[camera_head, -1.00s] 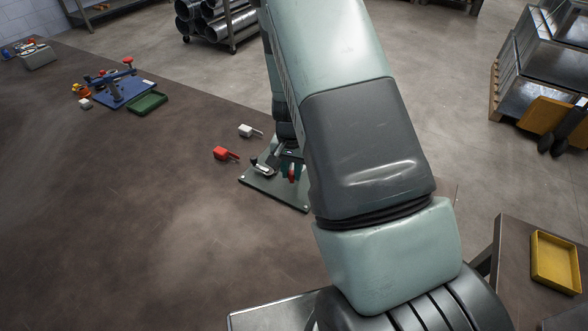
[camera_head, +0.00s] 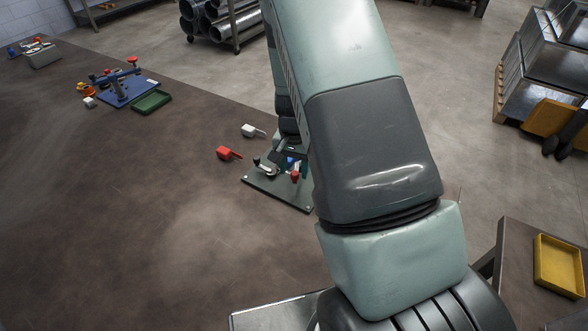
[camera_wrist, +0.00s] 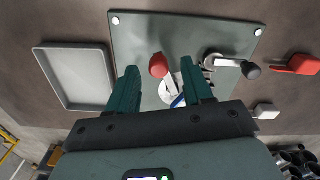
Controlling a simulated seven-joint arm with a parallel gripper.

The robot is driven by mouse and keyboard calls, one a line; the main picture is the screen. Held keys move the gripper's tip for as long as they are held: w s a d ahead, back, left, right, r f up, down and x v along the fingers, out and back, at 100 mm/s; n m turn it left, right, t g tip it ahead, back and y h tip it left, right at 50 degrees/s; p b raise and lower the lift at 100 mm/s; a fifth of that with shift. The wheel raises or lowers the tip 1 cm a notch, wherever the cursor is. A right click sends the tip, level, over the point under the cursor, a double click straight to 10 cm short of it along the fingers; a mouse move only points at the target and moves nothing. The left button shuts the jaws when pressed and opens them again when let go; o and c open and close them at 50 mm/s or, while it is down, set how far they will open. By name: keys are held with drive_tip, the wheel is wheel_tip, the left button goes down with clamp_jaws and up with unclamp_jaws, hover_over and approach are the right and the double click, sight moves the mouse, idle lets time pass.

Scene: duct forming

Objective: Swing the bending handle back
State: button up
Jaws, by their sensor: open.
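A small bending tool on a dark green base plate (camera_head: 262,187) stands on the bench; the plate also shows in the wrist view (camera_wrist: 140,35). A lever with a red knob (camera_wrist: 158,66), seemingly the bending handle, runs to a pale round disc. Its red knob also shows in the head view (camera_head: 294,176). A second lever with a black knob (camera_wrist: 251,70) is at the right of the plate. My gripper (camera_wrist: 160,78) is open and empty, its green fingers on either side of the red-knobbed lever in the picture. Contact cannot be told. A blue strip (camera_wrist: 178,101) shows between the fingers.
A grey tray (camera_wrist: 75,78) lies left of the plate in the wrist view. A red-handled piece (camera_head: 228,153) and a white one (camera_head: 252,131) lie beside the plate. A blue fixture (camera_head: 125,92) and a green tray (camera_head: 151,102) are farther off. The near bench is clear.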

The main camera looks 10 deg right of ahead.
wheel_tip(320, 180, up, 10)
drive_tip(key=shift+f, duration=0.25)
idle(0.4)
drive_tip(key=s+a+r+n+t, duration=0.1)
drive_tip(key=s+r+n, duration=0.1)
drive_tip(key=s+r, duration=0.45)
drive_tip(key=s+a+r+n+t+y, duration=0.15)
drive_tip(key=s+r, duration=0.25)
drive_tip(key=r, duration=0.6)
drive_tip(key=s+r+n+t+h, duration=0.1)
drive_tip(key=s+r, duration=0.4)
drive_tip(key=r, duration=0.3)
drive_tip(key=s+r+n+t, duration=0.2)
drive_tip(key=s, duration=0.7)
drive_tip(key=shift+r, duration=0.25)
